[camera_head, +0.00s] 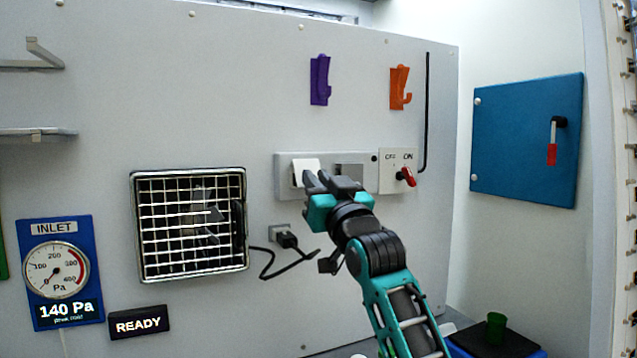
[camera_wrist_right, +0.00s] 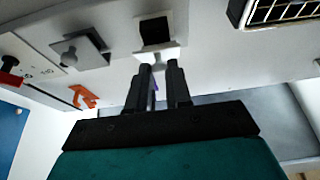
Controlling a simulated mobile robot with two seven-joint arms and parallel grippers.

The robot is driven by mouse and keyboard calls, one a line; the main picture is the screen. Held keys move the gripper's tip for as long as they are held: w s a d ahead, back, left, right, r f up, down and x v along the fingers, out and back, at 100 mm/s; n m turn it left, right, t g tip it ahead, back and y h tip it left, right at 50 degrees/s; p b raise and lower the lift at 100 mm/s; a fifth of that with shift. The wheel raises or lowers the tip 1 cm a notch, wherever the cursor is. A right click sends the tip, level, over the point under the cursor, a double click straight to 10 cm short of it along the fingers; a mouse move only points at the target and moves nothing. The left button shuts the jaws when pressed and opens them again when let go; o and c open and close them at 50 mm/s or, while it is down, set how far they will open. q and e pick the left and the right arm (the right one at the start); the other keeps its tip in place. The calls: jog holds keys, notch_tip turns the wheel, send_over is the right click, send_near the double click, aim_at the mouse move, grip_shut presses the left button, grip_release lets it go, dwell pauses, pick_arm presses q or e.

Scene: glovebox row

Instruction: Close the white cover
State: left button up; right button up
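The white cover (camera_head: 306,171) is a small flap on a grey plate on the wall. It is lifted and sticks out from the plate. In the right wrist view the white cover (camera_wrist_right: 158,52) stands beside a dark square opening (camera_wrist_right: 154,31). My right gripper (camera_head: 330,183) is just in front of the plate, close to the cover. In the wrist view its two black fingers (camera_wrist_right: 160,72) are slightly apart, with a narrow empty gap, and their tips are at the cover's edge. I cannot tell if they touch it. My left gripper is not in view.
A grey cover (camera_head: 349,172) sits right of the white one, then an OFF/ON switch with a red handle (camera_head: 406,176). A plug with a cable (camera_head: 287,239) is below. A vent grille (camera_head: 190,224) is left. Purple (camera_head: 320,80) and orange (camera_head: 399,87) hooks are above.

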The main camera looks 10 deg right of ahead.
grip_shut()
